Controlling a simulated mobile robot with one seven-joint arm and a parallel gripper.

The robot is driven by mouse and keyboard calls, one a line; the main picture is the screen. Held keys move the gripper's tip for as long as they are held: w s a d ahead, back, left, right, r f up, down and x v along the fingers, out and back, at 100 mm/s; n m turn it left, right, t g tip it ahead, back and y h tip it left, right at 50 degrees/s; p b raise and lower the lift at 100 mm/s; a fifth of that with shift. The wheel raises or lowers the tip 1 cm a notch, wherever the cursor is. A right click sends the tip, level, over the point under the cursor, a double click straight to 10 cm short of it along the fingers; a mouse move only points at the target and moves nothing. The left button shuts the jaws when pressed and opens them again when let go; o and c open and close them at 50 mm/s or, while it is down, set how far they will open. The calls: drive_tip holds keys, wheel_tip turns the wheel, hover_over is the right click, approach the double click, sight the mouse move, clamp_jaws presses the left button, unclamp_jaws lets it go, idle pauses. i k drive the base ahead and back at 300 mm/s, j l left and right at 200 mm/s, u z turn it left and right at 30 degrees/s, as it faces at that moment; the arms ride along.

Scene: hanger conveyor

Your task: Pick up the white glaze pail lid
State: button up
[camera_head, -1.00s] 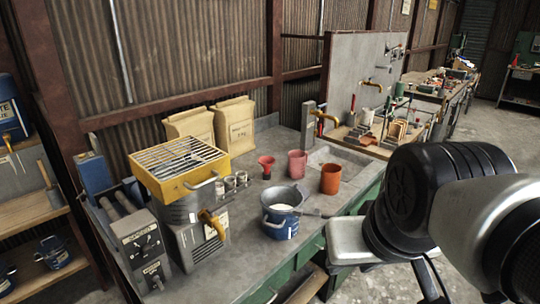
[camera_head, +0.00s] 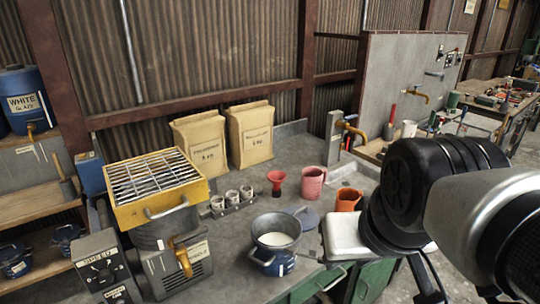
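A small blue pail (camera_head: 264,262) with a pale label stands on the grey bench, with white content inside and a grey metal rim at its top. A flat blue-grey disc (camera_head: 308,218), which looks like a pail lid, lies on the bench just behind and right of the pail. I cannot read a label on the disc. My arm crosses the right side of the view, its white end part near the bench's front edge, right of the pail and disc.
A red funnel (camera_head: 276,180), a pink jug (camera_head: 312,182) and an orange cup (camera_head: 348,199) stand behind the disc. A yellow-framed sieve machine (camera_head: 160,188) is at left. A barrel marked white glaze (camera_head: 28,98) sits on the left shelf. The bench front is fairly clear.

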sight(309, 218)
drive_tip(key=i+l+u, duration=0.15)
drive_tip(key=l, duration=0.2)
drive_tip(key=i+l+u, duration=0.15)
drive_tip(key=l, duration=0.2)
drive_tip(key=i+l+u, duration=0.15)
drive_tip(key=l, duration=0.25)
drive_tip(key=i+l+u, duration=0.1)
drive_tip(key=l, duration=0.3)
drive_tip(key=i+l+u, duration=0.15)
drive_tip(key=l, duration=0.3)
drive_tip(key=i, duration=0.1)
